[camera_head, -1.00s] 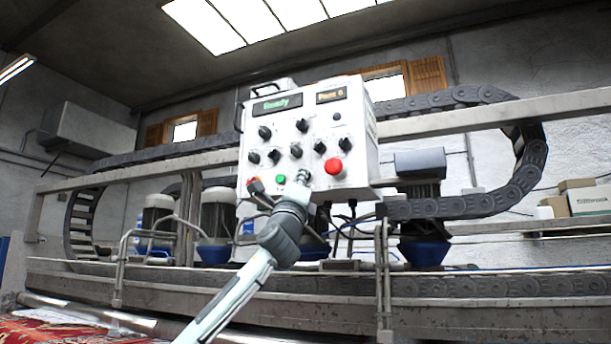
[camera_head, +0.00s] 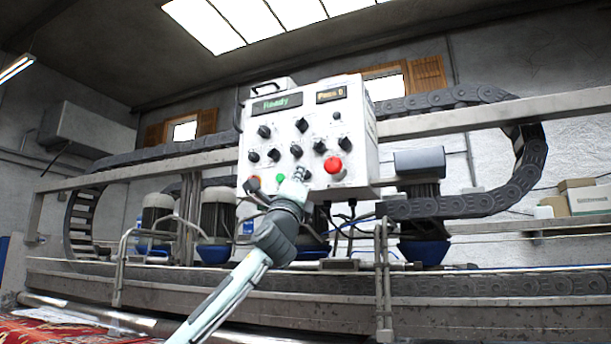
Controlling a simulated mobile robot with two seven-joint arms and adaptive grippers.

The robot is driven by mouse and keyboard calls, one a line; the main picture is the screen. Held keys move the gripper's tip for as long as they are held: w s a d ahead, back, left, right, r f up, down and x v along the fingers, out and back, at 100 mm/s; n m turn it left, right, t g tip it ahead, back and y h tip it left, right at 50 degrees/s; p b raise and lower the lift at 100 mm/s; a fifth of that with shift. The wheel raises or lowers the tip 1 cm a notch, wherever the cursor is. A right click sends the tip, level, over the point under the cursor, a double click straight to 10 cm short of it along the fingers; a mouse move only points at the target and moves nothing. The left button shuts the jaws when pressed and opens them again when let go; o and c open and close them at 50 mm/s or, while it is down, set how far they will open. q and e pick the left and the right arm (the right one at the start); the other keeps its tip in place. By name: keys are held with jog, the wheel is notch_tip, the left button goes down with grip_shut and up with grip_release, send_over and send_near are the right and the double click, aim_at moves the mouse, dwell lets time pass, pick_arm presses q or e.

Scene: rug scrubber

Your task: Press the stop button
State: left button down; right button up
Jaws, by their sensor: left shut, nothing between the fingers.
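The white control box (camera_head: 357,109) stands on the machine's frame, with its front panel facing me. A large red round button (camera_head: 333,165) sits at the panel's lower right and is fully visible. My left gripper (camera_head: 299,172) is shut and empty. Its tip overlaps the lower panel between the green button and the red button, to the left of and slightly below the red one. I cannot tell whether it touches the panel. My right gripper is not in view.
Several black knobs (camera_head: 302,125) cover the panel above the gripper. The displays read "Ready" (camera_head: 277,103) and "Pass 0" (camera_head: 331,95). A metal rail (camera_head: 450,124) runs behind the box, and a thin upright railing (camera_head: 384,280) stands in front at right.

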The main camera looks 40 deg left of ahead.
pick_arm(q)
jog(key=s, duration=0.1)
jog(key=s+d, duration=0.1)
jog(key=s, duration=0.3)
jog(key=shift+d+b, duration=0.25)
jog(key=shift+b, duration=0.05)
jog(key=shift+w, duration=0.1)
dwell(0.7)
